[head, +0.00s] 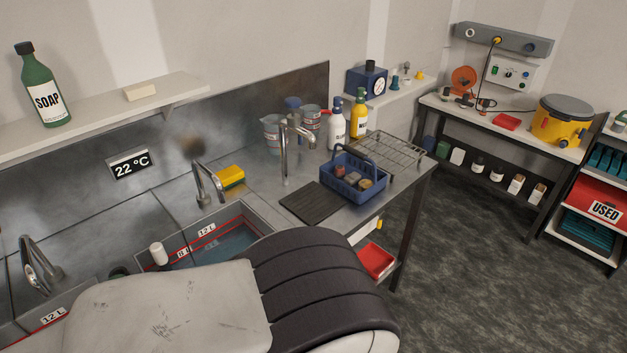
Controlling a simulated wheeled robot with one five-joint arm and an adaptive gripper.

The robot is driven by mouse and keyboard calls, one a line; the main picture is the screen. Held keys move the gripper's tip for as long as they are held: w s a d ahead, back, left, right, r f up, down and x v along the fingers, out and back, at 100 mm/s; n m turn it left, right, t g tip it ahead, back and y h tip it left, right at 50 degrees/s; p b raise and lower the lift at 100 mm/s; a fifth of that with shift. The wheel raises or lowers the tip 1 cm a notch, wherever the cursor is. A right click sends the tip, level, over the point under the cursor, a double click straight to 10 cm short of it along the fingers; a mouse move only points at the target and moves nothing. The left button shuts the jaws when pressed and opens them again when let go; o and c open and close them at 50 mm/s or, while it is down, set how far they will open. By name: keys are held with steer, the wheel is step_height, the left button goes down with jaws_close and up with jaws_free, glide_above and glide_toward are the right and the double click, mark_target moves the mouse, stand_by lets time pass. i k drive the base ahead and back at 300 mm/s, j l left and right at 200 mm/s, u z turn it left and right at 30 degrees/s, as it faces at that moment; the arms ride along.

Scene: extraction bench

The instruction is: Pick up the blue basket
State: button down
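The blue basket (345,187) stands upright on the right part of the steel bench, with several small items, brownish and reddish, inside it. Its handle rises over the top. It sits beside a dark mat (313,202) and in front of a wire rack. A large white and dark padded shape, which may be part of my arm, fills the bottom middle of the view. My gripper does not show in this view.
A wire rack (391,150), white bottle (337,124) and yellow bottle (359,116) stand behind the basket. A tall tap (291,140) rises to its left. A sink (220,230) with water lies further left. Dark floor (480,260) is clear to the right.

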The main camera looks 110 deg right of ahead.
mark_target(354, 159)
steer(key=z, duration=4.3)
steer(key=u, duration=2.95)
steer(key=k+l+u, duration=0.45)
steer(key=k, duration=0.35)
steer(key=k+l+u, duration=0.2)
steer(key=k, duration=0.2)
steer(key=l, duration=0.05)
